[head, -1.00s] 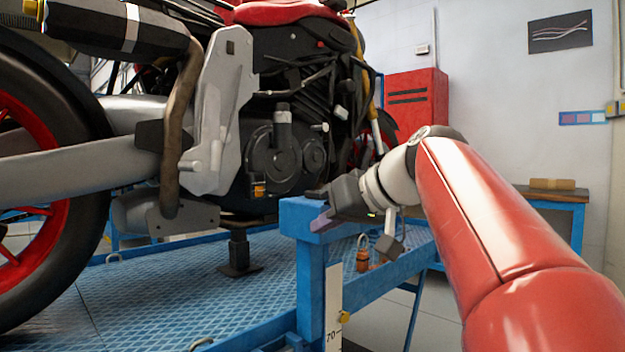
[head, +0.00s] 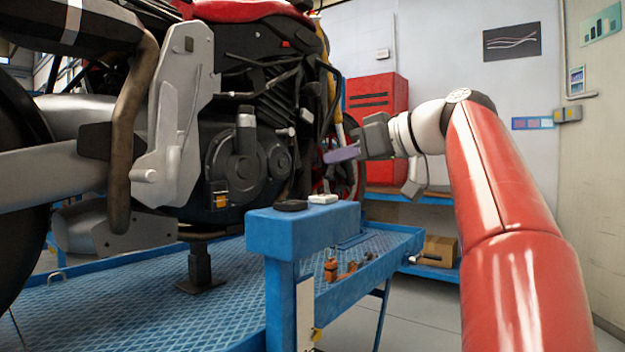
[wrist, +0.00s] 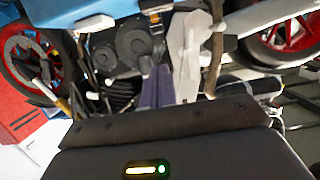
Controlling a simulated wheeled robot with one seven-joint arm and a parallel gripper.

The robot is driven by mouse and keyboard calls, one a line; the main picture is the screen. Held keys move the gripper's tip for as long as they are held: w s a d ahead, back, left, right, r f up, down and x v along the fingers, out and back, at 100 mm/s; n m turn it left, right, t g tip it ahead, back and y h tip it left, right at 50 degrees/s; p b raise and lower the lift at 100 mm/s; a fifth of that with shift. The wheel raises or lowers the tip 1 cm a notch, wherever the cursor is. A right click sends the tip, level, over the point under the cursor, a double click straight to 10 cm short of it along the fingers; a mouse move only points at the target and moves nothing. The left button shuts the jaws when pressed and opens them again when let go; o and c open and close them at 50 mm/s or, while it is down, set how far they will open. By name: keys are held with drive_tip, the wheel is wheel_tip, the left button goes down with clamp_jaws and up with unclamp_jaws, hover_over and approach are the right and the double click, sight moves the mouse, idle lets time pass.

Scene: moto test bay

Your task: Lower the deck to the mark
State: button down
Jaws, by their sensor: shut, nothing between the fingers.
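The blue tread-plate deck (head: 130,285) carries the motorcycle (head: 245,110). A blue post (head: 280,300) with a flat blue head stands at the deck's near side. A white scale strip (head: 305,305) runs down beside it, with a small yellow pointer (head: 318,334) at the lower edge of the head view; its figures are not readable. On the post's head lie a black round piece (head: 290,205) and a white piece (head: 323,199). My gripper (head: 338,155) is shut and empty, above and beyond the post's head. Its purple fingers show in the wrist view (wrist: 155,88).
A side tray (head: 385,262) on the deck holds small orange parts (head: 332,270). A jack stand (head: 199,268) is under the motorcycle. A red cabinet (head: 377,130) and a shelf with a cardboard box (head: 440,250) stand behind. Floor is clear at the lower right.

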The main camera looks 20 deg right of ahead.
drive_tip(key=p, duration=0.1)
hover_over(298, 201)
drive_tip(key=shift+w+a+f, duration=0.1)
drive_tip(key=shift+w+f, duration=0.05)
drive_tip(key=shift+f, duration=0.45)
drive_tip(key=shift+w+f, duration=0.1)
drive_tip(key=shift+f, duration=0.45)
wheel_tip(298, 201, down, 3)
drive_tip(key=shift+s+r+b, duration=0.1)
drive_tip(key=shift+s+b, duration=0.05)
drive_tip(key=shift+b, duration=0.55)
drive_tip(key=shift+f, duration=0.6)
drive_tip(key=shift+f, duration=0.1)
